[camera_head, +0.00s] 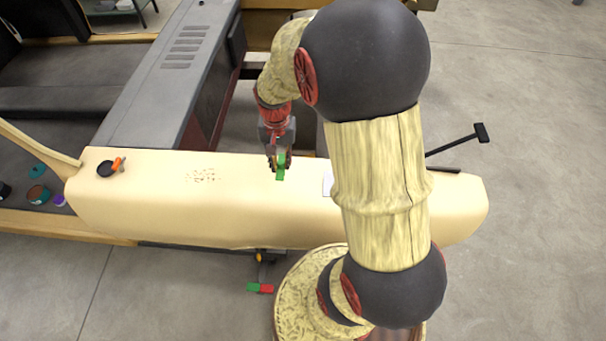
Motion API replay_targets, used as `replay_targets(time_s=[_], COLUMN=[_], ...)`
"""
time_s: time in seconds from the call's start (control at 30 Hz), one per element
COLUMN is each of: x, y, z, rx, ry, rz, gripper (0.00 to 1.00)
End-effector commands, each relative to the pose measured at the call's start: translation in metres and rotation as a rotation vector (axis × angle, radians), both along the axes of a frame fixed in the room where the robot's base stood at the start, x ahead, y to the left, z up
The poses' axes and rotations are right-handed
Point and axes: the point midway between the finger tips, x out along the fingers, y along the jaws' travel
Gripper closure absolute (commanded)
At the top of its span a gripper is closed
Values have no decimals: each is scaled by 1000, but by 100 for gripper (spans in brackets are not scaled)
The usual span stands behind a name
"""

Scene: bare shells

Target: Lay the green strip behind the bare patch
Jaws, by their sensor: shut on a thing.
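My gripper (279,165) is over the far part of a long cream shell (240,215), its fingers pointing down. It is shut on a small green strip (280,174), whose lower end shows below the fingers. I cannot tell whether the strip touches the shell. I cannot tell for sure which of these is the bare patch.
A black and orange tool (111,167) lies at the shell's left end. Green (253,287) and red (267,288) pieces show below its near edge. A grey bench (180,75) stands behind. Small pots (38,194) stand at the far left.

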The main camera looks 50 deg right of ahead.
Motion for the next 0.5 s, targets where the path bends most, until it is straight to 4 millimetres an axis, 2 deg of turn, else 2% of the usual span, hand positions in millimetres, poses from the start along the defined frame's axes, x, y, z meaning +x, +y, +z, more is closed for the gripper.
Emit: replay_targets(time_s=[0.1,0.2,0.33,0.5], x=[-17,-26,-33,-36], y=[-21,-32,-43,-50], z=[-14,-33,-51,-60], rx=[3,3,2,1], ry=[5,5,4,1], rz=[-6,-4,-3,0], gripper=[91,91,91,91])
